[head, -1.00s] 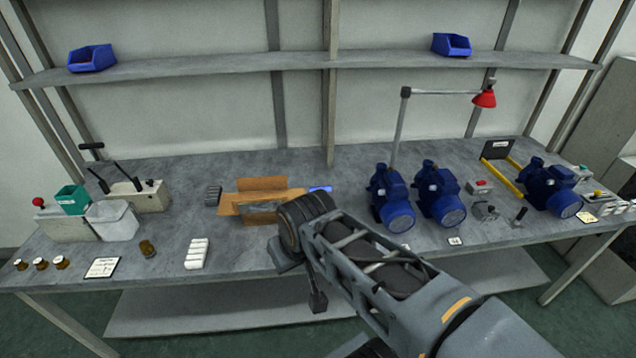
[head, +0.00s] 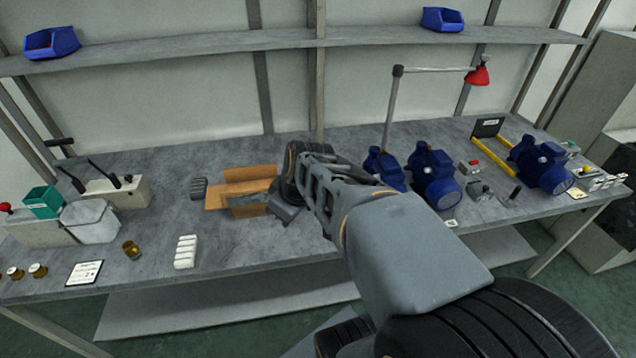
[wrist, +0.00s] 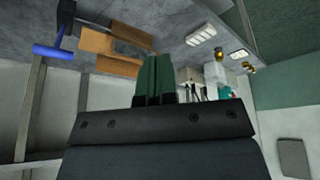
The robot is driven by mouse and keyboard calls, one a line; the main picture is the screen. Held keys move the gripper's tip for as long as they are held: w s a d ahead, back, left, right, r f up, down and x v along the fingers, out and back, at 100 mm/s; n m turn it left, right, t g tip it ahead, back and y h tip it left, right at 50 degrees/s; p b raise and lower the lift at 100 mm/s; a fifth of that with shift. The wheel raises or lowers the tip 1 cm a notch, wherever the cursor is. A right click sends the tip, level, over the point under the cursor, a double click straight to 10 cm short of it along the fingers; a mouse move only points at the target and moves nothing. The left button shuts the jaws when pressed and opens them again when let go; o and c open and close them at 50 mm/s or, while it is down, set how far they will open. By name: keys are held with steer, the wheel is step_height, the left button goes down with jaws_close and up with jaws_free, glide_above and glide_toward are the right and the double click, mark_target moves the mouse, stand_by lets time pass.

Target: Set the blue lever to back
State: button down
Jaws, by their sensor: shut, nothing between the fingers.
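A lever box (head: 118,191) with two long dark levers stands at the left of the bench. The levers (head: 102,172) look black and lean to the left; I cannot make out a blue one. Part of the box also shows, small, in the wrist view beyond my fingers. My gripper (wrist: 153,82) has its dark green fingers together with nothing between them, in the air and well apart from the lever box. In the head view my arm reaches over the middle of the bench, and my fingertips cannot be made out there.
An open cardboard box (head: 241,193) lies near my gripper. Blue pumps (head: 435,178) and a red lamp (head: 478,76) are right.

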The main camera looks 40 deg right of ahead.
steer(key=w+d+f+n+t, duration=0.1)
steer(key=d+n, duration=0.2)
steer(key=d, duration=0.6)
steer(key=w+d+f+n+t+b, duration=0.1)
steer(key=d+n, duration=0.3)
steer(key=d, duration=0.5)
steer(key=shift+w+d+f+t+y, duration=0.2)
steer(key=shift+w+t+y, duration=0.1)
steer(key=shift+w+t, duration=0.4)
steer(key=shift+w+a, duration=0.1)
steer(key=w+f+p, duration=0.4)
steer(key=w+f, duration=0.3)
steer(key=w, duration=0.2)
steer(key=shift+w+d+f, duration=0.2)
steer(key=shift+w+f, duration=0.1)
steer(key=shift+f, duration=0.05)
